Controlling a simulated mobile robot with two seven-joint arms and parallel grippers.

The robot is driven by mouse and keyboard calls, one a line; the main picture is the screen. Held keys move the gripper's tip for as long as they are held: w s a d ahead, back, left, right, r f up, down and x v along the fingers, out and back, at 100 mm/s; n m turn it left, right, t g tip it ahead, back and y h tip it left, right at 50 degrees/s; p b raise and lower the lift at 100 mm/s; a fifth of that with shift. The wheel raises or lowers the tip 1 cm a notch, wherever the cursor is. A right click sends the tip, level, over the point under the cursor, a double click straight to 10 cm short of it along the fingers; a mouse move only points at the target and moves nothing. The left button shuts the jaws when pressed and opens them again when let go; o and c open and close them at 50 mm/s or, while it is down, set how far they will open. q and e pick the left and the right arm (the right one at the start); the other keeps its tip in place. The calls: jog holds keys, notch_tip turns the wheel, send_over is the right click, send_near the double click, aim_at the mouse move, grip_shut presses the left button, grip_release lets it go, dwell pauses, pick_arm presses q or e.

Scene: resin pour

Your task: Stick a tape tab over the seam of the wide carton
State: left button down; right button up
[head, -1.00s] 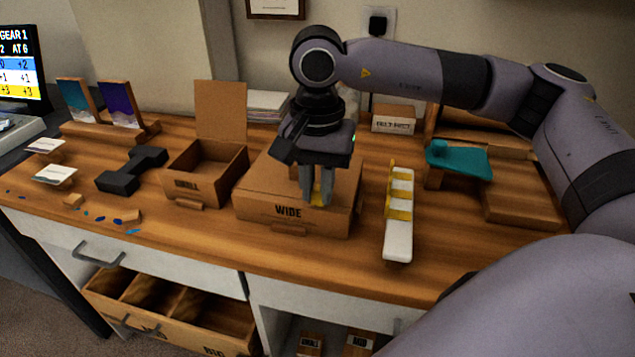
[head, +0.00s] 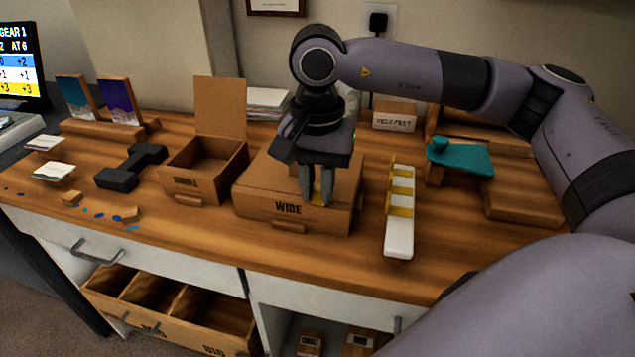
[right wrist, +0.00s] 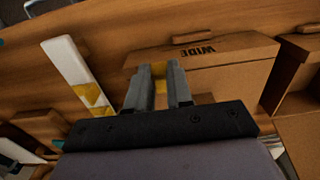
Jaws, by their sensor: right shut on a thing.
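The wide carton (head: 262,203) is a closed brown box with the word WIDE on its front, standing on the wooden desk. My right gripper (head: 319,200) points down over the right part of its lid, near the front edge. It is shut on a yellow tape tab (right wrist: 160,70), which shows between its fingertips in the right wrist view. I cannot tell whether the tab touches the carton. A white tape strip holder (head: 399,238) with several yellow tabs lies to the right of the carton. My left gripper is not in view.
An open small carton (head: 190,186) stands left of the wide one, its lid upright. A black dumbbell-shaped tool (head: 130,168) lies further left. A teal piece (head: 460,157) rests on a wooden stand at right.

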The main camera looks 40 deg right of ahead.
jog(key=shift+f+b, duration=0.3)
jog(key=shift+f, duration=0.05)
dwell(0.3)
jog(key=o, duration=0.9)
notch_tip(320, 180, up, 4)
jog(key=p, duration=0.3)
jog(key=shift+r, duration=0.2)
notch_tip(320, 180, up, 4)
jog(key=shift+f+p, duration=0.15)
jog(key=shift+p, duration=1.1)
